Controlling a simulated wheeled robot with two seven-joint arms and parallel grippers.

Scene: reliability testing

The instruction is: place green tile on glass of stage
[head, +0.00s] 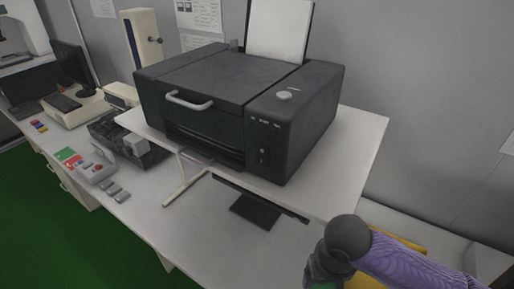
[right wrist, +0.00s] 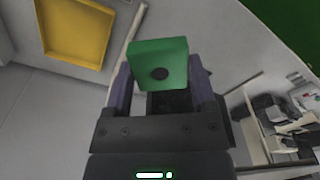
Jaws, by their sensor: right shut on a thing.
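The green tile (right wrist: 158,60), a square piece with a dark round spot on its face, is held between the two fingers of my right gripper (right wrist: 161,82) in the right wrist view. In the head view my right arm is at the bottom right, and a small bit of green shows at the bottom edge beneath it. The gripper is away from the table's machines. I cannot clearly identify the stage's glass; a dark device with a pale block (head: 135,145) stands left of the printer. My left gripper is out of view.
A large black printer (head: 240,105) stands on a raised white shelf (head: 350,160). A grey button box (head: 95,170) is at the left. A yellow bin (right wrist: 75,32) shows in the right wrist view.

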